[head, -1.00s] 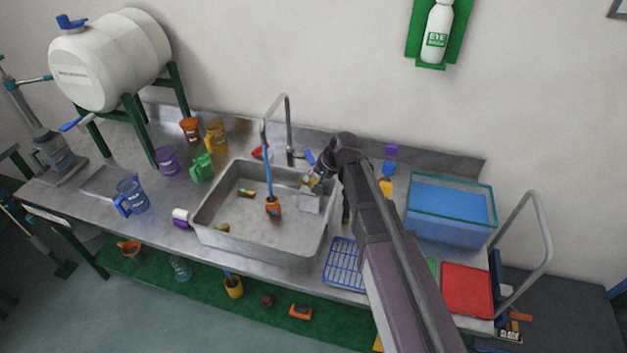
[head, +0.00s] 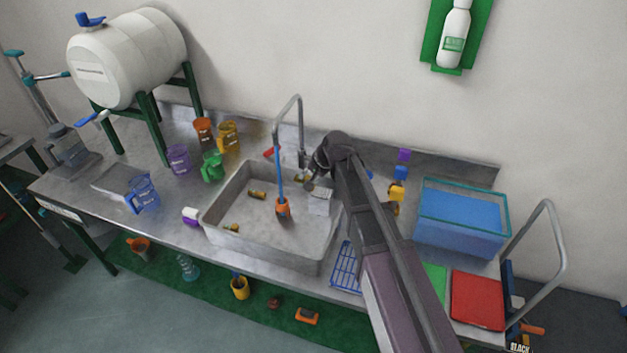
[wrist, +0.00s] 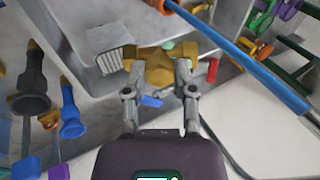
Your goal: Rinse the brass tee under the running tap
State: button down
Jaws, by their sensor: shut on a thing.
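My gripper (wrist: 160,82) is shut on the brass tee (wrist: 158,60) in the wrist view. The fingers cover part of the tee. In the head view my gripper (head: 309,184) is over the right back part of the grey sink (head: 262,248), and the tee is too small to make out there. The tap (head: 299,125) arches over the sink. A straight blue length (head: 280,178) hangs from its spout to an orange piece (head: 282,208). The blue length also crosses the upper right of the wrist view (wrist: 240,55), apart from the tee.
A grey slotted block (wrist: 110,48) is beside the tee. Brass pieces (head: 257,194) lie in the sink. Cups and jugs (head: 212,166) stand to its left. A blue rack (head: 346,268), a water tank (head: 462,218) and a red board (head: 478,298) are on the right.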

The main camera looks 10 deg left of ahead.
jog(key=w+a+f+b, duration=0.1)
jog(key=w+a, duration=0.1)
jog(key=a, duration=0.5)
jog(key=shift+w+a+f, duration=0.25)
jog(key=shift+w+f, duration=0.05)
dwell(0.3)
jog(key=shift+w+d, duration=0.15)
jog(key=shift+d, duration=0.05)
dwell(0.7)
jog(key=shift+w+d, duration=0.15)
jog(key=shift+d, duration=0.1)
jog(key=shift+s+a, duration=0.3)
jog(key=shift+a, duration=0.2)
dwell(0.7)
jog(key=shift+w+d, duration=0.15)
jog(key=shift+d, duration=0.15)
dwell(0.5)
jog(key=shift+w+d, duration=0.15)
jog(key=shift+d, duration=0.1)
